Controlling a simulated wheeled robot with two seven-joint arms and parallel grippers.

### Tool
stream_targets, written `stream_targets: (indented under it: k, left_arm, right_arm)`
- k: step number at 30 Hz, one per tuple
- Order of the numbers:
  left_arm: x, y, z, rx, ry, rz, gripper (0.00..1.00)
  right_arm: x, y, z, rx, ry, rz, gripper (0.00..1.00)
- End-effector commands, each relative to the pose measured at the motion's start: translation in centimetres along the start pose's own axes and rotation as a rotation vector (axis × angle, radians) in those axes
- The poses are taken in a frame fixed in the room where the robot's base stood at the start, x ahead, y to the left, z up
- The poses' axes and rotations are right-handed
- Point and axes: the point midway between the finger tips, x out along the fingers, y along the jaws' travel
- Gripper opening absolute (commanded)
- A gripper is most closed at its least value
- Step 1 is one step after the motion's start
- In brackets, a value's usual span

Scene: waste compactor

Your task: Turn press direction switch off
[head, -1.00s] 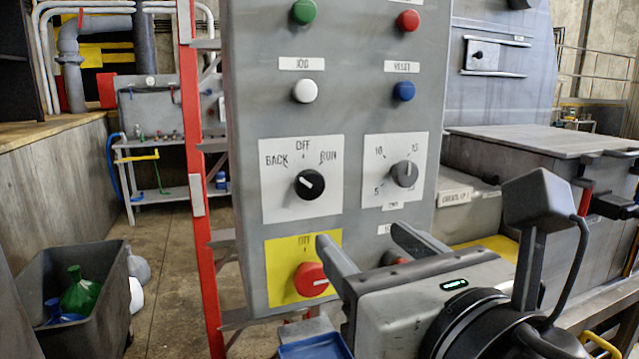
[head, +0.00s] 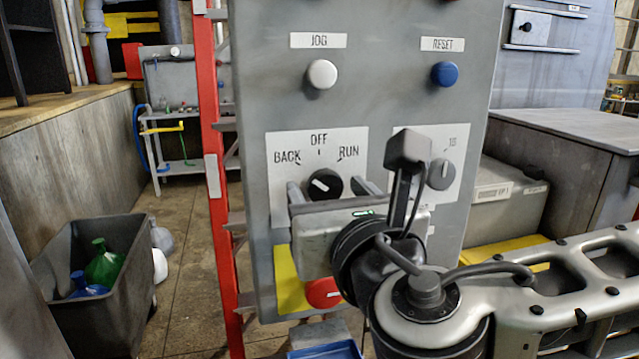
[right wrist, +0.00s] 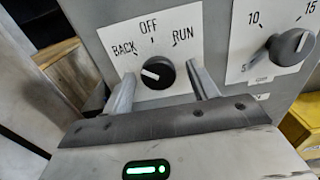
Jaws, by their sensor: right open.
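The press direction switch is a round black knob (head: 325,183) with a white pointer on a white plate marked BACK, OFF and RUN. It also shows in the right wrist view (right wrist: 157,72). Its pointer is turned to the left, toward BACK, not up at OFF. My right gripper (head: 328,187) is open just in front of the panel, with one finger on each side of the knob. In the right wrist view my right gripper (right wrist: 162,73) shows gaps between both fingers and the knob. My left gripper is out of view.
A grey dial (head: 441,174) sits right of the switch, partly behind my wrist. Below are a yellow plate with a red knob (head: 322,292). White (head: 322,74) and blue (head: 445,74) buttons are above. A red post (head: 212,180) and a bin (head: 110,312) stand left.

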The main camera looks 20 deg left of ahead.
Motion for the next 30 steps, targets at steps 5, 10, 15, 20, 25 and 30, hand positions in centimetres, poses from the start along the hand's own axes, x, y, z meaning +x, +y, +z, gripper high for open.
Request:
stream_targets:
  k: [5, 10, 15, 20, 25, 30]
  left_arm:
    - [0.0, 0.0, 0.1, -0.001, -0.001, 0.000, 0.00]
    - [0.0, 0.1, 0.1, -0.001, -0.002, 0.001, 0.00]
    - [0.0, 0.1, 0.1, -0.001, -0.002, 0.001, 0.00]
    - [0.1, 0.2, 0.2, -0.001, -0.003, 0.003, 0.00]
    - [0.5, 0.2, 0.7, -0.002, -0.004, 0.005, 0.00]
    - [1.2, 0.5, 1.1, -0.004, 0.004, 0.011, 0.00]
  right_arm:
    - [0.1, 0.0, 0.0, 0.000, 0.000, -0.002, 0.59]
    - [0.1, 0.1, 0.0, 0.000, 0.000, 0.000, 0.45]
    - [0.1, 0.1, 0.0, 0.000, 0.000, 0.000, 0.15]
    - [0.1, 0.1, -0.1, 0.008, 0.000, 0.000, 0.15]
    - [0.1, 0.1, -0.3, 0.055, 0.000, 0.001, 0.15]
    - [0.1, 0.1, -0.5, 0.155, 0.001, 0.001, 0.15]
